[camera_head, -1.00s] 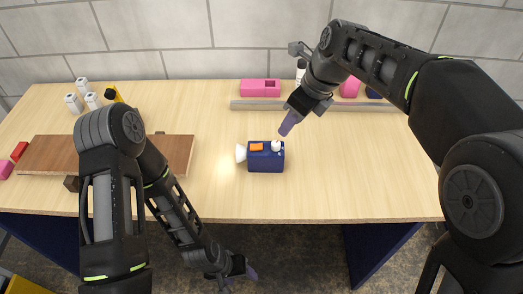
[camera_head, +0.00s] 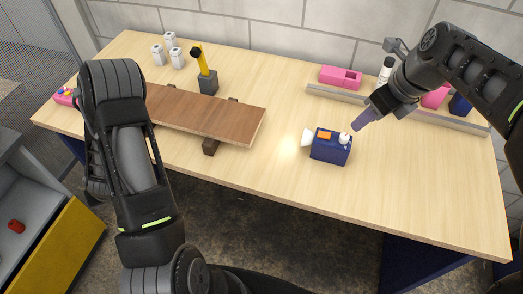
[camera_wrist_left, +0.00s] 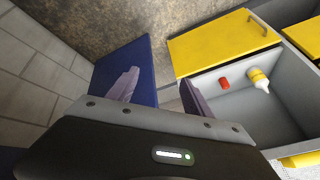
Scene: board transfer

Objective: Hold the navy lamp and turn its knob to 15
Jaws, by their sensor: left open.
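The navy lamp (camera_head: 330,152) stands on the table in the head view, a navy box with a white cone on its left side that casts light on the wood. An orange part and a white knob (camera_head: 344,138) are on its top; the knob's setting is too small to read. My left gripper (camera_wrist_left: 160,92) shows open and empty in the left wrist view, away from the lamp. In the head view my left gripper is not visible.
A brown board (camera_head: 205,114) rests on dark supports at the left. White canisters (camera_head: 170,50) and a yellow-and-black device (camera_head: 206,75) stand behind it. A grey rail (camera_head: 400,108) and pink block (camera_head: 340,76) are at the back. An open grey drawer (camera_wrist_left: 225,95) holds a red item and bottle.

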